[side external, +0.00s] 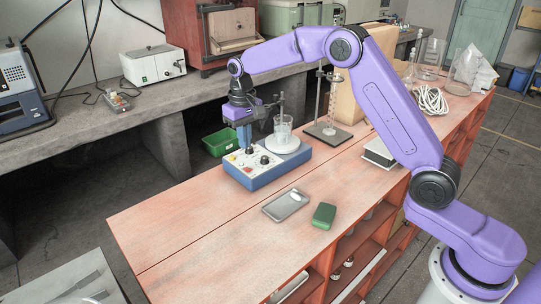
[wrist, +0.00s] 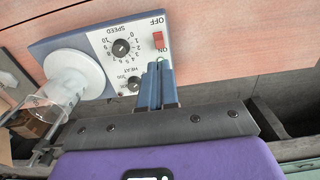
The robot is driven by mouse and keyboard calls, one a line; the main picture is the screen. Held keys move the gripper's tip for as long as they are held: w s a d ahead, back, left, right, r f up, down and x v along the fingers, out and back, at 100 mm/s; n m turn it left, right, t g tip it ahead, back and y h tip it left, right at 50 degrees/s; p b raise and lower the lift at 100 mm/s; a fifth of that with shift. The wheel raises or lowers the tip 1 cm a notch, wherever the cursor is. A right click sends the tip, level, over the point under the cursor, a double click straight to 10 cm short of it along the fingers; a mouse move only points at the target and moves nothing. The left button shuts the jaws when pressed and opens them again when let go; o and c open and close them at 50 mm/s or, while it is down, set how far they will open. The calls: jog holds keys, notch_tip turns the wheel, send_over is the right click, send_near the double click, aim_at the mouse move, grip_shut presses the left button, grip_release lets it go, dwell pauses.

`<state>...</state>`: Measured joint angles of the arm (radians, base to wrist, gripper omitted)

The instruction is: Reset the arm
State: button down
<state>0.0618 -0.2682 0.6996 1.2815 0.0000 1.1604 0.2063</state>
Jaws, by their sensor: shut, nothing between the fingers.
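My gripper (side external: 243,148) is purple with blue fingers and points down at the front panel of a blue and white hotplate stirrer (side external: 266,170). In the wrist view my gripper (wrist: 160,66) has its fingers shut together with nothing between them. The tips appear close to the panel, between the red ON/OFF switch (wrist: 158,40) and the HEAT knob (wrist: 134,84). I cannot tell whether they touch it. The SPEED knob (wrist: 121,48) is beside them. A glass beaker (side external: 283,130) stands on the stirrer's round white plate (side external: 294,146).
A grey tray (side external: 287,205) with a small white item and a green block (side external: 324,215) lie in front of the stirrer. A stand with a glass cylinder (side external: 329,110) is behind it. A green bin (side external: 219,142) is on the floor. The reddish bench's left end is clear.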

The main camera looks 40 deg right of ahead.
jog(key=s+a+r+n, duration=0.2)
jog(key=s+a+n, duration=0.1)
jog(key=s, duration=0.7)
jog(key=s+a+r+n, duration=0.2)
jog(key=s+r+n, duration=0.1)
jog(key=s, duration=0.6)
jog(key=s+d+f+n, duration=0.1)
jog(key=s+d+n, duration=0.2)
jog(key=s, duration=0.8)
jog(key=s+d+f+n, duration=0.1)
jog(key=s+d+n, duration=0.2)
jog(key=s, duration=0.9)
jog(key=shift+s+d+f+n, duration=0.2)
jog(key=shift+s+d+n, duration=0.1)
jog(key=shift+d, duration=0.9)
